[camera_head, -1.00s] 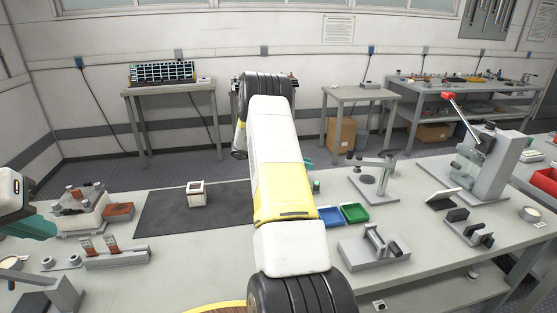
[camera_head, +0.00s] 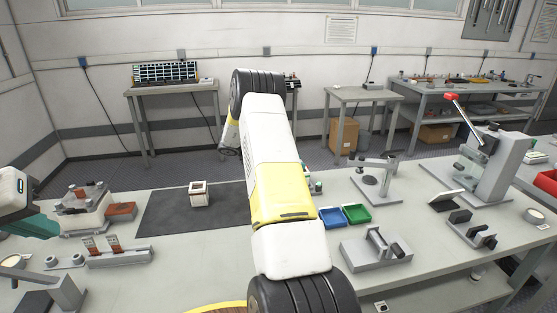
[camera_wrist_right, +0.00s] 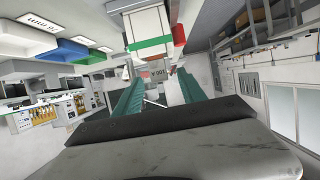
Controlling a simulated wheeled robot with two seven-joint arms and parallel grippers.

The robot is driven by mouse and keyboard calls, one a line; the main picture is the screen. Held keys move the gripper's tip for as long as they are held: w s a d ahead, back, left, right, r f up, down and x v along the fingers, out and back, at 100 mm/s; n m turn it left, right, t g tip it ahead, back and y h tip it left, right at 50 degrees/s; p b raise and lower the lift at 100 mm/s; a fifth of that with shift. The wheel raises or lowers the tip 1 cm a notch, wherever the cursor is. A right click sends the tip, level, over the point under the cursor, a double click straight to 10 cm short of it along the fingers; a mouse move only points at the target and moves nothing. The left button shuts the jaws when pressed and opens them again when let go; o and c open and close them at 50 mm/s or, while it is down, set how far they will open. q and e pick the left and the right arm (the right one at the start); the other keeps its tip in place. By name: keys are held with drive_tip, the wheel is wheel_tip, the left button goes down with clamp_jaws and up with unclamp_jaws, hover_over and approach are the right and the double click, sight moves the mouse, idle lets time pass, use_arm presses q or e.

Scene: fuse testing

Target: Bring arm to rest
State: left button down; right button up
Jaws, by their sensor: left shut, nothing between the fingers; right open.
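My right arm (camera_head: 280,190) crosses the middle of the head view, reaching up and away over the table; it hides its gripper there. In the right wrist view my right gripper (camera_wrist_right: 158,80) shows two teal fingers spread apart with nothing between them. My left gripper (camera_head: 38,224) is at the left edge of the head view, partly cut off, with teal fingers, shut and empty beside a grey fixture (camera_head: 80,215).
The table (camera_head: 215,255) carries a dark mat (camera_head: 165,212) with a small white box (camera_head: 199,193). Blue (camera_head: 332,217) and green (camera_head: 357,213) trays lie right of my arm. A clamp fixture (camera_head: 375,249) and a lever press (camera_head: 490,165) stand further right.

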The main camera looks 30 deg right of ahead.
drive_tip(key=v, duration=0.2)
drive_tip(key=shift+w+a+r, duration=0.1)
drive_tip(key=shift+a+r, duration=0.05)
drive_tip(key=shift+a, duration=0.2)
